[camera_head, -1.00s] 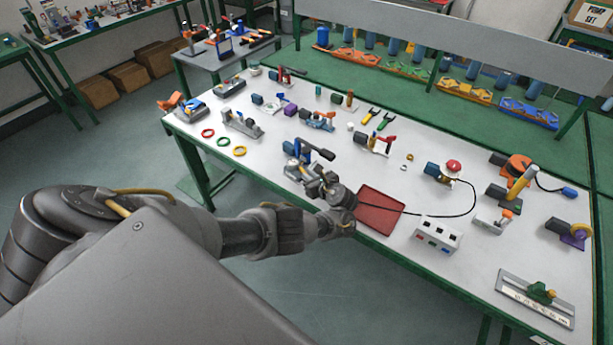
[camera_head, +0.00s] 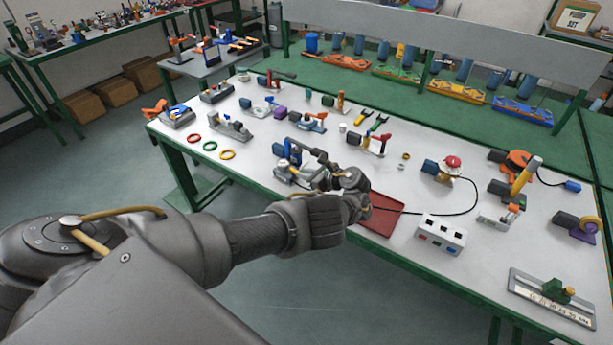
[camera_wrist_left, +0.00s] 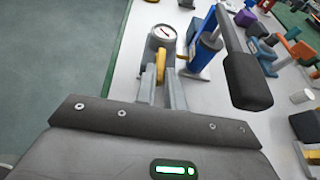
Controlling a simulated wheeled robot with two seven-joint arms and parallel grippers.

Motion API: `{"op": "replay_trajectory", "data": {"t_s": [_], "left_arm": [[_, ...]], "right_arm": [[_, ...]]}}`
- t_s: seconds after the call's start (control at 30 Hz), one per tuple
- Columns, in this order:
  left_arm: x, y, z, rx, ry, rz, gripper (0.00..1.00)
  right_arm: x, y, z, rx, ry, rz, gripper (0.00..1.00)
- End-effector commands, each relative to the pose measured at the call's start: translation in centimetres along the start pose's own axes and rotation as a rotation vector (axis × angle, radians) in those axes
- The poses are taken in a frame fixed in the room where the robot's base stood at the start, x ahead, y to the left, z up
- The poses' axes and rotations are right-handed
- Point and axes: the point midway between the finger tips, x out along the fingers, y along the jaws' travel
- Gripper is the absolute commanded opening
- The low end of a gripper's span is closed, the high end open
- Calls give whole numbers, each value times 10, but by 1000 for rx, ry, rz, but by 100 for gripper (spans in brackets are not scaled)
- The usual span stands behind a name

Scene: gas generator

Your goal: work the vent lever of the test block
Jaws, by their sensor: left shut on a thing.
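The test block (camera_head: 292,152) stands on the white table near its front edge, with a blue cylinder and a long black-gripped handle. The left wrist view shows its blue cylinder (camera_wrist_left: 204,52), the black handle grip (camera_wrist_left: 246,80) and a round white gauge (camera_wrist_left: 162,35). A small yellow lever (camera_wrist_left: 160,66), apparently the vent lever, lies below the gauge. My left gripper (camera_wrist_left: 164,88) is shut on the yellow lever, with one grey finger on each side of it. In the head view my left gripper (camera_head: 318,178) reaches the block's front right side; its fingertips are mostly hidden there.
A white switch box (camera_head: 440,235) stands further right. Green, red and yellow rings (camera_head: 210,146) lie left of the block. The black handle overhangs close beside my gripper.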

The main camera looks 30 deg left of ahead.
Motion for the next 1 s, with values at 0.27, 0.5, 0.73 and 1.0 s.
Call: {"op": "replay_trajectory", "data": {"t_s": [0.27,0.5,0.73,1.0], "left_arm": [[0,0,0,0,-1,-1,29],[0,0,0,0,0,-1,33],[-17,-1,0,1,1,-4,33],[-70,-1,1,0,-1,-4,33]], "right_arm": [[0,0,0,0,0,0,36],[0,0,0,0,0,0,36],[-3,0,0,0,0,0,36],[-8,0,-1,0,0,0,36]]}}
